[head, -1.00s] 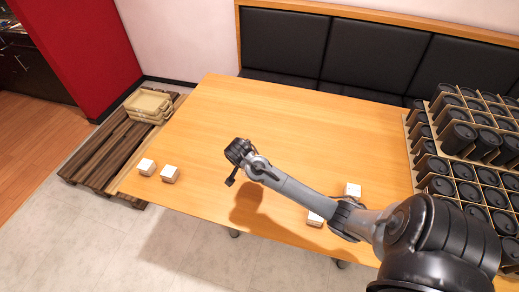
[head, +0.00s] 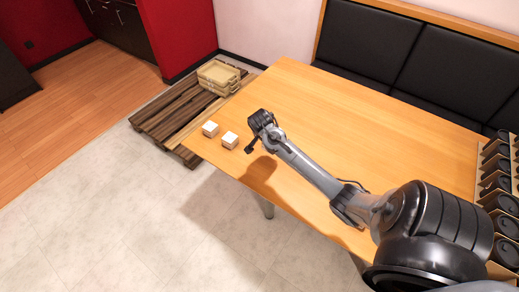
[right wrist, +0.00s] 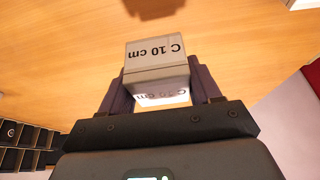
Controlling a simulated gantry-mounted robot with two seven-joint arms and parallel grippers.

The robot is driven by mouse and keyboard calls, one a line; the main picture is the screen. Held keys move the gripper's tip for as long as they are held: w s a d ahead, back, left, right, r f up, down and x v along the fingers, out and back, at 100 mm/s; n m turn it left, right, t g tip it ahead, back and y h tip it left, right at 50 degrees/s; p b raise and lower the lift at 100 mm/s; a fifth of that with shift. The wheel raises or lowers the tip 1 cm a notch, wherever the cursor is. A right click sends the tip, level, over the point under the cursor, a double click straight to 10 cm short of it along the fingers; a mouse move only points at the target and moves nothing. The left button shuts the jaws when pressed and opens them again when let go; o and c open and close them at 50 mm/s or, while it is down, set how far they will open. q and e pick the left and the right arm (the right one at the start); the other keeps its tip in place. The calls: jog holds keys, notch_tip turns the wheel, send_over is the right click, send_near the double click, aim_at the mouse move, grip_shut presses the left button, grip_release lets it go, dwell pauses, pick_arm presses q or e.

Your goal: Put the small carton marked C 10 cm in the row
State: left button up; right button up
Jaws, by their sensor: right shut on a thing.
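The small carton marked C 10 cm (right wrist: 158,52) is a white box between the two fingers of my right gripper (right wrist: 160,88) in the right wrist view. Its printed label reads upside down there. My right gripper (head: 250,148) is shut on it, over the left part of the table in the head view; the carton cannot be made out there. Two white cartons stand side by side near the table's left end, the left one (head: 210,129) and the right one (head: 230,141), just left of my right gripper. My left gripper is not in view.
The wooden table (head: 350,115) is clear behind my arm. A rack of black containers (head: 497,175) stands at its right. Beige trays (head: 219,75) lie on a slatted wood platform (head: 165,125) beyond the left end. A black bench (head: 370,45) runs behind.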

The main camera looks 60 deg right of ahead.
jog(key=w+f, duration=0.1)
jog(key=w, duration=0.1)
jog(key=w+a+f+b, duration=0.1)
jog(key=w+f, duration=0.1)
jog(key=w, duration=0.1)
jog(key=w+f+b, duration=0.1)
jog(key=w+f, duration=0.1)
jog(key=w, duration=0.1)
jog(key=shift+w+a, duration=0.15)
jog(key=shift+a, duration=0.2)
jog(key=shift+f+b, duration=0.5)
jog(key=shift+f, duration=1.5)
jog(key=shift+f, duration=0.1)
jog(key=o, duration=1.1)
